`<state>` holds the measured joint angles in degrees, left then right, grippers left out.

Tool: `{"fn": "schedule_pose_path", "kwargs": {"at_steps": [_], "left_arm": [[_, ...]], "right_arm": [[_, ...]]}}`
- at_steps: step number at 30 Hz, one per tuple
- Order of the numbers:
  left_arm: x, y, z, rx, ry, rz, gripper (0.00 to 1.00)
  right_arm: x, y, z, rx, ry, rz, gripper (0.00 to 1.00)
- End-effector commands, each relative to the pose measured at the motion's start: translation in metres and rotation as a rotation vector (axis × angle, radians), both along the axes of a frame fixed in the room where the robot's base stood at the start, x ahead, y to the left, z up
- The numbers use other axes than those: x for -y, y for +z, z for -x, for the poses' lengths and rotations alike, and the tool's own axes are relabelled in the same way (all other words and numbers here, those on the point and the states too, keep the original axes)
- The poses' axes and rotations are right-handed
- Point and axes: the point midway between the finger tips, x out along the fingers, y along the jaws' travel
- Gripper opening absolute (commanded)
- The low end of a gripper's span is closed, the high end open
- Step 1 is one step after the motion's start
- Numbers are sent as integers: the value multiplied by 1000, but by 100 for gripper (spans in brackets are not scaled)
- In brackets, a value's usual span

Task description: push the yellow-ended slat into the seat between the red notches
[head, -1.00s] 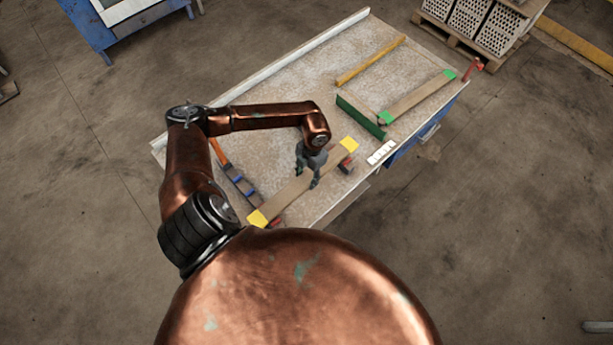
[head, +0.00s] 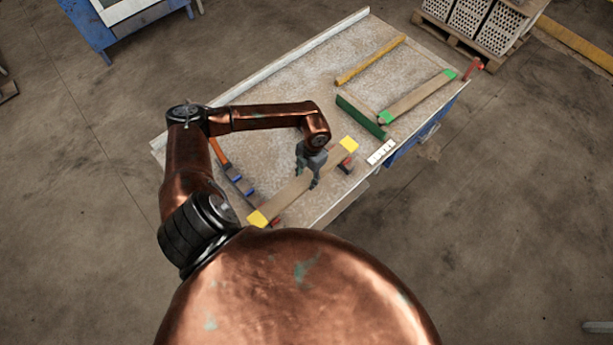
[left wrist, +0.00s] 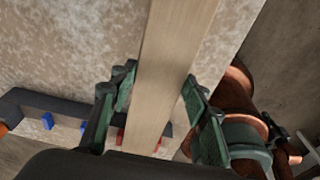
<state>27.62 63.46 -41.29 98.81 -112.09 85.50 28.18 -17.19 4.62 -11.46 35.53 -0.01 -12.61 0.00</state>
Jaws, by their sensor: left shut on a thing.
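The slat (head: 285,197) is pale wood with a yellow near end (head: 257,218) and a yellow far end (head: 349,144). It lies slantwise along the table's front edge. My left gripper (head: 309,178) is shut on its middle, with a finger on each side, as the left wrist view (left wrist: 160,82) shows. A red notch piece (head: 347,163) shows beside the far yellow end. More red (left wrist: 120,136) shows beside the slat low in the left wrist view. The slat and gripper partly hide the seat; I cannot tell whether the slat touches its bottom.
A dark rail with blue notches (head: 240,183) lies left of the slat. A green-ended slat (head: 418,97), a green bar (head: 361,117), a yellow bar (head: 370,61) and a white block strip (head: 381,152) lie farther off. The table's middle (head: 300,85) is clear.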

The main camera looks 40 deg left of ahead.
Motion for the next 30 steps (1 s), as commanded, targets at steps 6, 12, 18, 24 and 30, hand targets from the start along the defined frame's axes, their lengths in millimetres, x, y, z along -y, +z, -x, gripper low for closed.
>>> {"fn": "schedule_pose_path", "kwargs": {"at_steps": [6,12,18,24,30], "left_arm": [[0,-4,0,0,0,0,7],[0,-7,0,0,0,1,7],[0,-11,0,0,0,1,7],[0,-14,0,1,0,1,7],[0,-18,0,1,0,0,7]], "right_arm": [[-1,-3,1,-2,0,-1,0],[-1,-5,2,-3,0,-1,0],[-1,-6,3,-4,-1,-1,0],[-1,-8,3,-5,0,-1,0],[-1,-10,4,-7,0,-1,0]]}}
